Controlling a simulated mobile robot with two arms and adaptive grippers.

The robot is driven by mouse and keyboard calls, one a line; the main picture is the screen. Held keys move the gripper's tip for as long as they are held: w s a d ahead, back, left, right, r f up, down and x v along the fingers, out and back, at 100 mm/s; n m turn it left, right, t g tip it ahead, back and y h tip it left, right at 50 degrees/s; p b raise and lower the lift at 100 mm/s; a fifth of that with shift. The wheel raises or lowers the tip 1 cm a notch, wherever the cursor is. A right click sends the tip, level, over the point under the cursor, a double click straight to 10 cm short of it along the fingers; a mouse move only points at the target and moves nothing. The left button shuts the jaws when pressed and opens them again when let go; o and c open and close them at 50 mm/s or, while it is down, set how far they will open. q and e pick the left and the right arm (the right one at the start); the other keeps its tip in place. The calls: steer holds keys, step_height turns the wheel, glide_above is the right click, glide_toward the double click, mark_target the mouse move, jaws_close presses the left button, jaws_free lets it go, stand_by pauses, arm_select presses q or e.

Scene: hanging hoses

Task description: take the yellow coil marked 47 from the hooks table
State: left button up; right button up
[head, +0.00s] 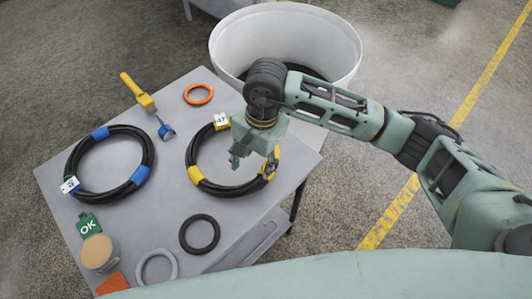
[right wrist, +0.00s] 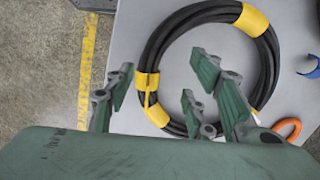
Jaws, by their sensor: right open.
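The coil marked 47 (head: 225,191) is a black hose ring with yellow bands and a white tag (head: 221,120) at its upper edge. It lies flat on the right part of the grey table (head: 168,218). My right gripper (head: 254,164) is open and empty over the coil's right side, hiding part of it. In the right wrist view the coil (right wrist: 164,38) lies beyond the spread fingers (right wrist: 160,95), with a yellow band (right wrist: 147,88) between them. I cannot tell whether the fingers touch it. My left gripper is not in view.
A blue-banded black coil (head: 147,150) lies at the left. Orange ring (head: 198,94), yellow tool (head: 138,92), blue item (head: 165,128), black ring (head: 199,234), grey ring (head: 157,267) and green OK block (head: 88,225) surround them. A white bin (head: 228,45) stands behind.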

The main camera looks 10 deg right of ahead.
mark_target(266, 161)
steer(key=d, duration=0.1)
steer(key=w+d+h, duration=0.1)
steer(key=d, duration=0.1)
steer(key=shift+w, duration=0.1)
steer(key=shift+f, duration=0.25)
steer(key=shift+f+p, duration=0.9)
steer(key=shift+f, duration=2.65)
steer(key=shift+c, duration=0.5)
jaws_close()
steer(key=shift+o, duration=0.5)
jaws_free()
